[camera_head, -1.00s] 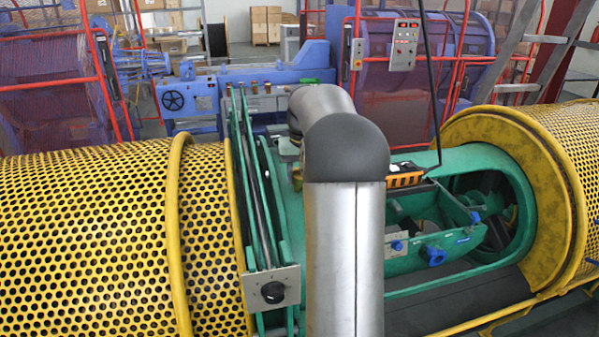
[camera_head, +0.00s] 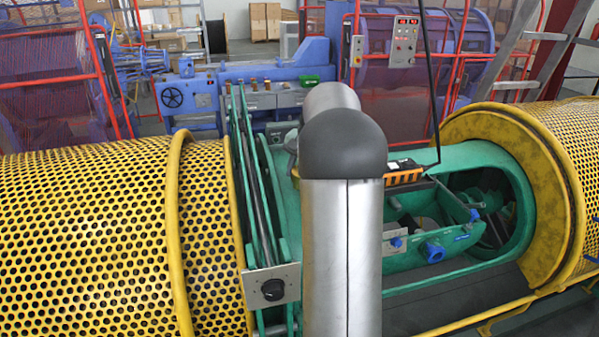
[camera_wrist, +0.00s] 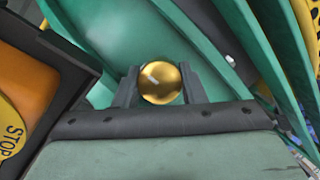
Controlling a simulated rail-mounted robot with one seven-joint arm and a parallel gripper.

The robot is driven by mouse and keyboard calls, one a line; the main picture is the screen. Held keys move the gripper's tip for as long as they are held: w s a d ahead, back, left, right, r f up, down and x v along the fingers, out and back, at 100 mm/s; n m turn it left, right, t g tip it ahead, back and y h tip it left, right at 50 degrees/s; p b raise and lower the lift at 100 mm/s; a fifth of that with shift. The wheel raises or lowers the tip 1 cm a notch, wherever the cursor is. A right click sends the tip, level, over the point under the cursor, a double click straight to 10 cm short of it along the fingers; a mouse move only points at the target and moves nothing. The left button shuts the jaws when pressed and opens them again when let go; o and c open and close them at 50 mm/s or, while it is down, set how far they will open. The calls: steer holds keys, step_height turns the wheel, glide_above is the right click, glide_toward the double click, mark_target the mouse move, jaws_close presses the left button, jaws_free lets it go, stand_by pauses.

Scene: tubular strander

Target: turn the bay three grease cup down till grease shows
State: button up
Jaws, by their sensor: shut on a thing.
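The grease cup (camera_wrist: 160,83) shows in the wrist view as a shiny brass dome, with green metal behind it. My gripper (camera_wrist: 160,90) has one dark finger on each side of the dome and is shut on it. The lower part of the cup and its seat are hidden behind the dark bar of my gripper, so I see no grease. In the head view my own arm hides the gripper and the cup. No bay number is readable.
An orange part with a yellow STOP label (camera_wrist: 12,132) stands close at the left in the wrist view. Green plates (camera_wrist: 265,60) rise close at the right. In the head view, yellow perforated drums (camera_head: 90,235) flank the green frame (camera_head: 470,160). An orange-black box (camera_head: 404,173) sits on it.

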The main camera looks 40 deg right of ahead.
steer(key=shift+r, duration=0.1)
stand_by(0.3)
steer(key=o, duration=1)
steer(key=v, duration=1.7)
steer(key=shift+r+b, duration=0.2)
steer(key=shift+b, duration=0.15)
